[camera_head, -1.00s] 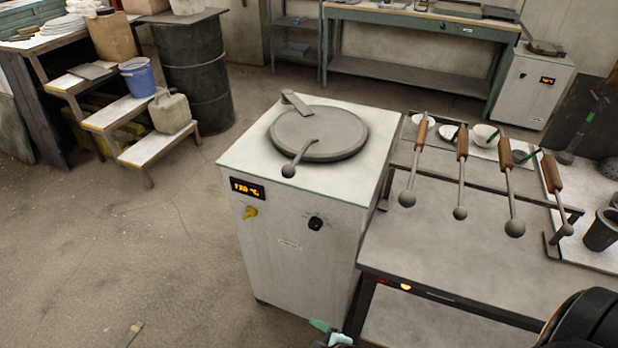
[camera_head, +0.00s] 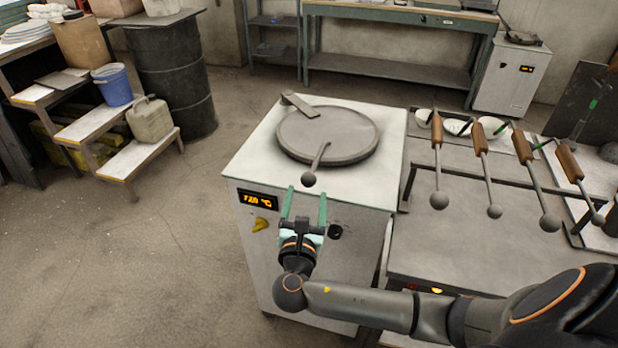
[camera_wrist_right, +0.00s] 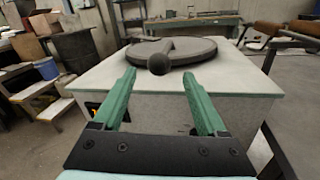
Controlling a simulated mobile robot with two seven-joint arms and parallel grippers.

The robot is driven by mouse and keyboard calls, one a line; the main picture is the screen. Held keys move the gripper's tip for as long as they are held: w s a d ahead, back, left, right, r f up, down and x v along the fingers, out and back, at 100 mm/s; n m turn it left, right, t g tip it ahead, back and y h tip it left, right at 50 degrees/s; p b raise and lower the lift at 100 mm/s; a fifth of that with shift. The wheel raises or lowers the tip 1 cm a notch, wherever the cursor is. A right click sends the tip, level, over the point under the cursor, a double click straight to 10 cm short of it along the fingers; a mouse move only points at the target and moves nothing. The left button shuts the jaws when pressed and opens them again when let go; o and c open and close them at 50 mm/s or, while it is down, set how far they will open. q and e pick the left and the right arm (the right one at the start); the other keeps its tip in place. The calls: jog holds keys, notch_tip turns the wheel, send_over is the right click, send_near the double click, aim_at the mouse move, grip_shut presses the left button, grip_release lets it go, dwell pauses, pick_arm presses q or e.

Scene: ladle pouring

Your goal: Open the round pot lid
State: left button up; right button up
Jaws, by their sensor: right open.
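The round grey pot lid (camera_head: 350,141) lies flat on top of the white furnace (camera_head: 255,160). Its handle (camera_head: 320,160) sticks out over the front edge of the lid and ends in a ball knob (camera_head: 308,179). My right gripper (camera_head: 306,192) is open and empty in front of the furnace, just below the knob, with its green fingers pointing at it. In the right wrist view the knob (camera_wrist_right: 158,64) sits ahead, centred between the two open fingers (camera_wrist_right: 158,95), and the lid (camera_wrist_right: 190,50) lies behind it. My left gripper is not in view.
Ladles with wooden handles (camera_head: 480,143) rest on a rack over the table (camera_head: 465,235) right of the furnace. Steps (camera_head: 135,165), a blue bucket (camera_head: 112,86) and a dark barrel (camera_head: 175,80) stand at the left. The floor left of the furnace is clear.

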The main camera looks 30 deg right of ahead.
aim_at(308, 185)
jog(key=x, duration=0.6)
jog(key=shift+w+d, duration=0.2)
jog(key=shift+w, duration=0.15)
grip_shut()
jog(key=shift+f, duration=0.1)
dwell(1.0)
